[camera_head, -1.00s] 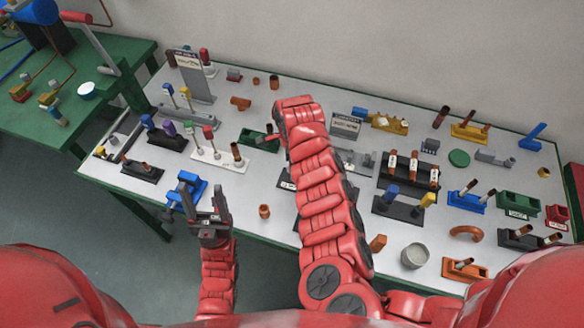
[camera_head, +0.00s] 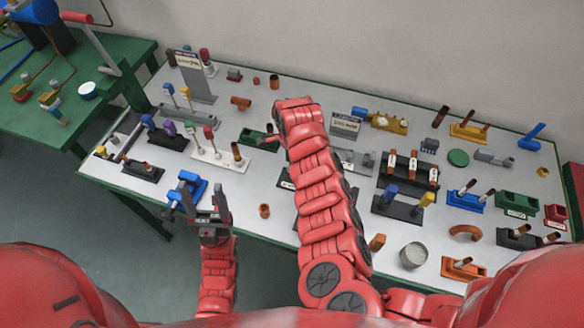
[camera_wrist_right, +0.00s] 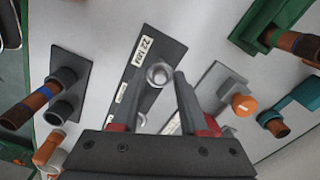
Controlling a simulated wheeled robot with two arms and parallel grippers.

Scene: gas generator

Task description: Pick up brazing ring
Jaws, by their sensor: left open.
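In the right wrist view, a small shiny silver ring (camera_wrist_right: 159,75), likely the brazing ring, sits on a dark board (camera_wrist_right: 140,62) with white number labels. My right gripper (camera_wrist_right: 166,79) is open, its two fingers pointing at the ring with the ring between their tips; I cannot tell whether either touches it. My left gripper (camera_head: 208,203) is open and empty, near the table's front edge beside a blue clamp-like part (camera_head: 187,188).
The white table (camera_head: 225,185) is crowded with fixtures. In the wrist view, a grey block with an orange-tipped part (camera_wrist_right: 240,104) lies right of the fingers, and a dark stand with tubes (camera_wrist_right: 62,95) lies left. A metal cup (camera_head: 413,254) stands at front right.

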